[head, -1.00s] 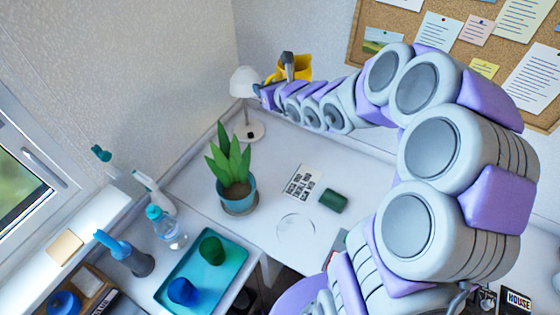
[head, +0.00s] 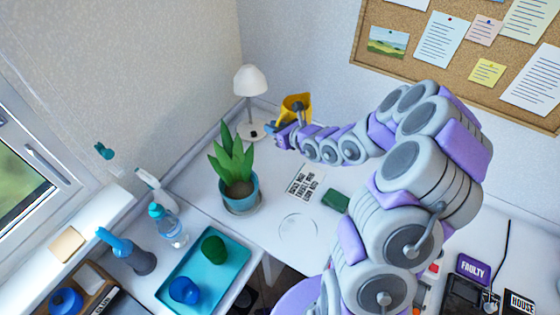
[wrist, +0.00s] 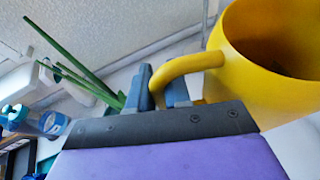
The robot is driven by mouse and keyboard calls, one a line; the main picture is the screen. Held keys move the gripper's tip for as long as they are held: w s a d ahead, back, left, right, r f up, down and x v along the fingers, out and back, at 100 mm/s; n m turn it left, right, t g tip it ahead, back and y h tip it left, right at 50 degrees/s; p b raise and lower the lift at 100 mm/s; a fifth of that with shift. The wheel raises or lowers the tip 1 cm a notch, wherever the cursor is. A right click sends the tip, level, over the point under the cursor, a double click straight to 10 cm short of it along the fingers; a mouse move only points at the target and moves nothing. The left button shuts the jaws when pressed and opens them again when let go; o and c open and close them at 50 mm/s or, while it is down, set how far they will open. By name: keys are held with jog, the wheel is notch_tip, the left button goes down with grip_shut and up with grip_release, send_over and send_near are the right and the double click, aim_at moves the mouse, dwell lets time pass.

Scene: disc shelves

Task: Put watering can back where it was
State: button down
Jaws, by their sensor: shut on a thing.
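The yellow watering can (head: 297,102) is at the far end of my arm, low over the back of the white desk, just right of the white lamp. In the wrist view the can (wrist: 275,75) fills the upper right, and its curved handle passes between the two dark fingers. My gripper (wrist: 165,88) is shut on that handle; in the head view my gripper (head: 284,130) is small and partly hidden by the can and arm. I cannot tell whether the can's base touches the desk.
A white lamp (head: 250,82) and a potted plant (head: 240,187) stand left of my gripper. A green block (head: 336,200) and a printed card (head: 307,186) lie on the desk. A teal tray (head: 205,285) holds cups. A corkboard (head: 480,72) hangs behind.

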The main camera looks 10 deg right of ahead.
jog(key=s+f+n+g+y, duration=0.1)
jog(key=s+f, duration=0.4)
jog(key=f, duration=0.5)
jog(key=s+f+n+y, duration=0.1)
jog(key=s+f, duration=0.4)
jog(key=f, duration=0.6)
jog(key=shift+w+a+f+b, duration=0.5)
jog(key=shift+w+f+b, duration=0.35)
jog(key=shift+w, duration=1.75)
jog(key=shift+w+a+f+b, duration=0.45)
jog(key=shift+w+f+b, duration=0.35)
jog(key=shift+w, duration=1.85)
jog(key=shift+w+a+f+b, duration=0.5)
jog(key=shift+w+f+b, duration=0.3)
jog(key=shift+w, duration=1.8)
jog(key=shift+r, duration=0.2)
jog(key=c, duration=1.1)
grip_release()
jog(key=shift+f, duration=0.1)
